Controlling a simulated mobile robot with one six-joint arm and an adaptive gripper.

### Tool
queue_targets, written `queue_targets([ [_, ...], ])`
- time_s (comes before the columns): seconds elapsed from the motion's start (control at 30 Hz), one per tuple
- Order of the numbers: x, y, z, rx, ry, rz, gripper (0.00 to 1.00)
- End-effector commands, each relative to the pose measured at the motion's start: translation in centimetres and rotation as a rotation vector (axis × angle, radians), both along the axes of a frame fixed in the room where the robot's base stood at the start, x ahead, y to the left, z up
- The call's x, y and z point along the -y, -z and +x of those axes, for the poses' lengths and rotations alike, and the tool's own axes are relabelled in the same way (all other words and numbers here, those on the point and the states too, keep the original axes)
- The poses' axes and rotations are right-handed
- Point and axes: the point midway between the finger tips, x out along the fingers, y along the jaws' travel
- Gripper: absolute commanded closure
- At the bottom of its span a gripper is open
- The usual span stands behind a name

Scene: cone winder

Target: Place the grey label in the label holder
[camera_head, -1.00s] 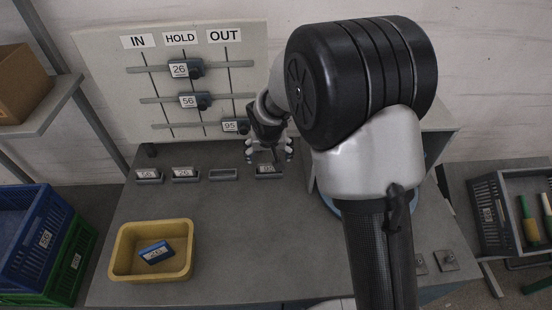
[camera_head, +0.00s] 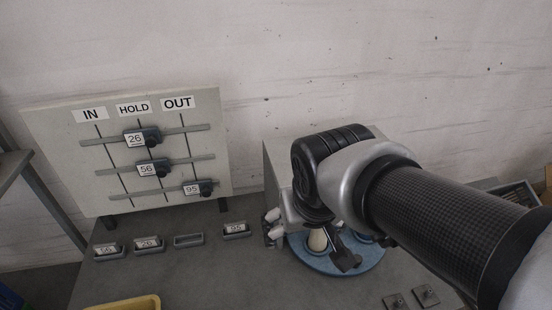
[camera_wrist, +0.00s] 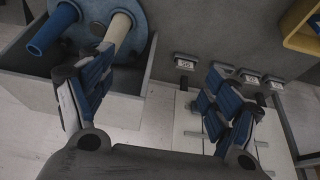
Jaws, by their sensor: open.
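A grey label marked 95 (camera_head: 235,229) sits in the rightmost holder of a row on the grey table; it also shows in the wrist view (camera_wrist: 186,62). Further left, one label holder (camera_head: 188,240) is empty, and two hold grey labels marked 26 (camera_head: 147,243) and 56 (camera_head: 107,250). My gripper (camera_wrist: 155,100) is open with nothing between its blue-padded fingers. In the head view it is right of the row, partly hidden by my arm.
A board (camera_head: 60,150) with IN, HOLD and OUT columns and numbered sliders stands behind the row. A blue round plate (camera_head: 345,265) with a beige cone (camera_head: 317,239) is beside my gripper. A yellow bin (camera_head: 125,305) is at the front left. The table's middle is clear.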

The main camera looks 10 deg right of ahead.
Motion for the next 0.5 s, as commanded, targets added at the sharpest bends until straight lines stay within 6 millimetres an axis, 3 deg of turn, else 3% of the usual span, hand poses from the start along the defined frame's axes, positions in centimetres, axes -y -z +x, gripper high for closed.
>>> queue_targets([
  [0.03, 0.4, -0.4, -2.1, 0.009, 0.001, 0.004, 0.18],
  [0.2, 1.0, -0.4, -7.4, 0.011, -0.013, 0.012, 0.18],
  [0.33, 1.0, -0.1, -9.6, 0.01, -0.022, 0.016, 0.18],
  [0.5, 1.0, 0.1, -10.4, 0.009, -0.026, 0.018, 0.18],
])
